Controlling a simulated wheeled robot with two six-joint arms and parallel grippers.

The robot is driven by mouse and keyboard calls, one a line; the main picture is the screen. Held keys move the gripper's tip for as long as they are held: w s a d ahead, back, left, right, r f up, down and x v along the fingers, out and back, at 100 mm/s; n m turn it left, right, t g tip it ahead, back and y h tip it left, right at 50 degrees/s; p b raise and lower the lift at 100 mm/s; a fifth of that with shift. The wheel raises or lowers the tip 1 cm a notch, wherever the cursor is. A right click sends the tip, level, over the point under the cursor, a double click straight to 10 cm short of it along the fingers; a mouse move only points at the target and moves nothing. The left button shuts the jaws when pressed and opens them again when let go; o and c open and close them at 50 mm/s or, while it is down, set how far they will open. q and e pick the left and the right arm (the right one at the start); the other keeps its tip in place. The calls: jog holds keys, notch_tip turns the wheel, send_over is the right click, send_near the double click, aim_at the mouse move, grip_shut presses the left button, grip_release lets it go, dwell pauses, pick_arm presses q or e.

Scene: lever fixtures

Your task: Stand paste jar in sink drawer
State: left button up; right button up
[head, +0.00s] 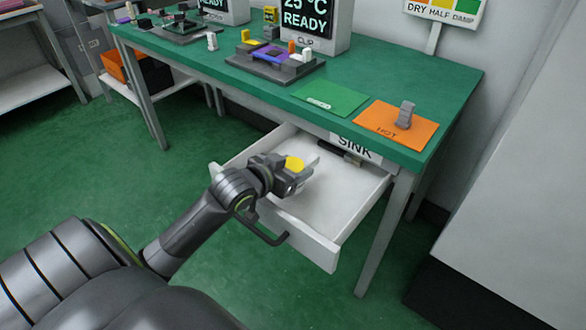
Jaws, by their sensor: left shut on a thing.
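The sink drawer (318,238) is pulled open under the green bench, below the SINK label (357,147). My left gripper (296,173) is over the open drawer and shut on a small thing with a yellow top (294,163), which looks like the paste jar. The fingers hide most of the jar's body. I cannot tell whether its base touches the drawer floor. My right gripper is not in view.
The bench (400,80) carries an orange HOT mat (385,131) with a grey object (405,115), a green mat (328,98) and a dark fixture (275,66). A dark item (338,154) lies at the drawer's back. Its front floor is clear.

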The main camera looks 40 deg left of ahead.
pick_arm(q)
jog(key=shift+r, duration=0.1)
jog(key=shift+f, duration=0.6)
jog(key=o, duration=1.1)
jog(key=shift+f, duration=0.1)
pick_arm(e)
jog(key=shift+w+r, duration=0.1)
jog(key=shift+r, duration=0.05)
pick_arm(q)
jog(key=shift+r, duration=0.5)
jog(key=p+v, duration=0.1)
jog(key=v, duration=0.4)
jog(key=p+v, duration=0.2)
jog(key=v, duration=0.3)
jog(key=shift+r, duration=0.3)
jog(key=shift+p+v, duration=0.3)
jog(key=shift+v, duration=0.65)
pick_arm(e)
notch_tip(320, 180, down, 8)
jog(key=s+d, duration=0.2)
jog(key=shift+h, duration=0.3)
